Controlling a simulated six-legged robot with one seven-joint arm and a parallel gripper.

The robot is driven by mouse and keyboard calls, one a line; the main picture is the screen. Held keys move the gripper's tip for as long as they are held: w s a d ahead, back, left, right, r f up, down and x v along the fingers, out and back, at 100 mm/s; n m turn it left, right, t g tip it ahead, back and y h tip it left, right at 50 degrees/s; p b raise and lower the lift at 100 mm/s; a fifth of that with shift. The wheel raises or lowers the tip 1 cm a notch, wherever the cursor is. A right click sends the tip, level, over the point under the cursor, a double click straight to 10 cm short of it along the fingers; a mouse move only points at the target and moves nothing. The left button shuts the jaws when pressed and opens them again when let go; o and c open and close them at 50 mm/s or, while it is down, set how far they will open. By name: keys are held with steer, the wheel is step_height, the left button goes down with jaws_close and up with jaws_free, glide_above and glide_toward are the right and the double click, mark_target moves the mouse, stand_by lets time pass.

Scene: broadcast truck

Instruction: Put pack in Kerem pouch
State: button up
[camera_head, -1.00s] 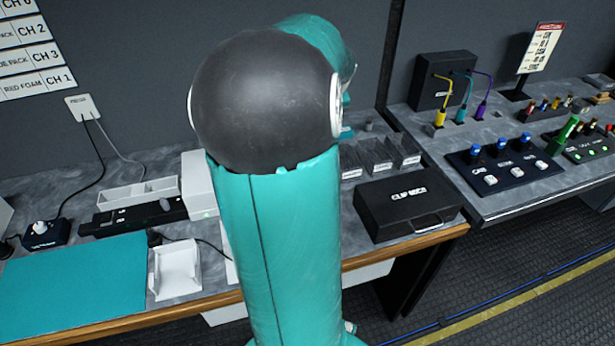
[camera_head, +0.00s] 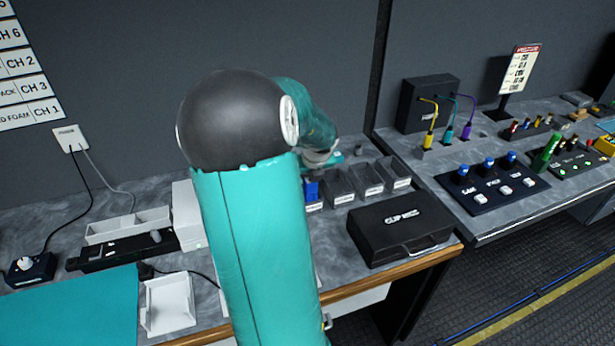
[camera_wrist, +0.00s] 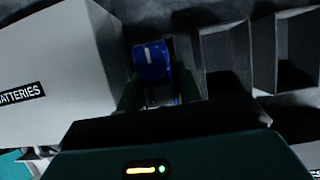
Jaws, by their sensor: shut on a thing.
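A blue pack (camera_wrist: 152,62) with a white mark shows between the fingers of my gripper (camera_wrist: 160,88) in the wrist view. The gripper is shut on it. In the head view the blue pack (camera_head: 311,189) shows beside my arm, at the left end of a row of open grey pouches (camera_head: 338,186). It is over or in the leftmost pouch; I cannot tell how deep. My arm hides part of that pouch. The pouches have white labels in front, too small to read, so I cannot tell which is Kerem's. In the wrist view, pouches (camera_wrist: 226,62) stand to the right of the pack.
A white box labelled BATTERIES (camera_wrist: 60,60) stands close left of the gripper. A black CLIP MICS case (camera_head: 402,229) lies in front of the pouches. A white tray (camera_head: 168,303) and a teal mat (camera_head: 70,308) lie at left.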

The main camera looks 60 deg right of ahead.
steer(key=shift+r, duration=0.1)
steer(key=o, duration=1.2)
steer(key=shift+a+r, duration=0.15)
steer(key=shift+r, duration=0.15)
steer(key=v, duration=1.1)
steer(key=shift+s+r, duration=0.1)
steer(key=shift+r, duration=0.05)
